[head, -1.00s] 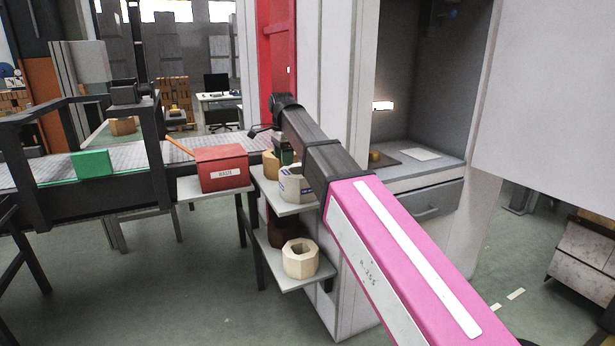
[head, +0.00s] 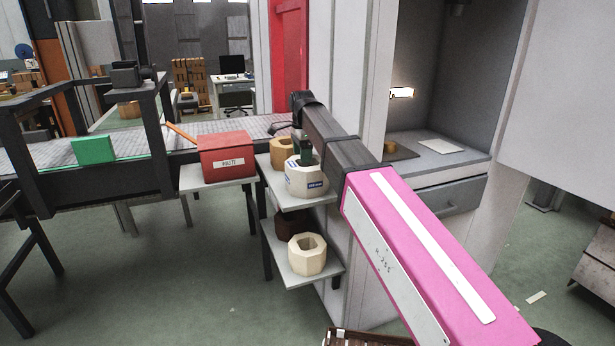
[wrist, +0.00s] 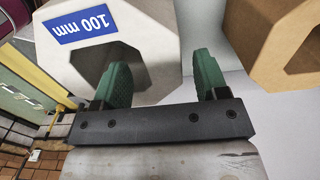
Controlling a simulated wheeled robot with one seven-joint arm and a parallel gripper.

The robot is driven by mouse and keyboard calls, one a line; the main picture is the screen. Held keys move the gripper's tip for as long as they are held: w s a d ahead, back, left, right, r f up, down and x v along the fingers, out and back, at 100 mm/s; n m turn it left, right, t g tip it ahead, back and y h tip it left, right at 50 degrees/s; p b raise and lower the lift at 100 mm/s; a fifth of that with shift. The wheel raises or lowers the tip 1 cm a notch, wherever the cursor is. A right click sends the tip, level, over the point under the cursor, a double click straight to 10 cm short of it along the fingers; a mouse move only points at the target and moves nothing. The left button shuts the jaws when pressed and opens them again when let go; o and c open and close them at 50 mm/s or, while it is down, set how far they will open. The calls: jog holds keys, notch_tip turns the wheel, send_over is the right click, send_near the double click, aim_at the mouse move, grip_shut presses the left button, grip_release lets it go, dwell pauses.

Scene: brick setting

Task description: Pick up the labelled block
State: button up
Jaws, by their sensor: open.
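The labelled block (head: 305,181) is a white octagonal ring with a blue label. It stands on the upper shelf (head: 297,203) in the head view. In the wrist view, the block (wrist: 158,50) shows its "100 mm" label and a dark central hole. My gripper (wrist: 162,72) is open, its two green fingers apart. The left finger overlaps the hole, and the right finger is just beyond the block's right edge. A stretch of the white wall shows between them; contact cannot be told. In the head view, my gripper (head: 305,150) is at the block's top, partly hidden by my arm.
A tan octagonal block (head: 281,151) stands close behind the white one. A cream block (head: 307,262) and a dark brown one (head: 287,224) are on the lower shelf. A red box (head: 226,165) stands on a shelf to the left, beside a conveyor (head: 40,166).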

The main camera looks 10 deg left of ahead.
aim_at(302, 166)
jog(key=shift+w+a+f, duration=0.1)
jog(key=shift+w+f, duration=0.05)
jog(key=shift+f, duration=2.6)
jog(key=shift+r, duration=0.1)
grip_shut()
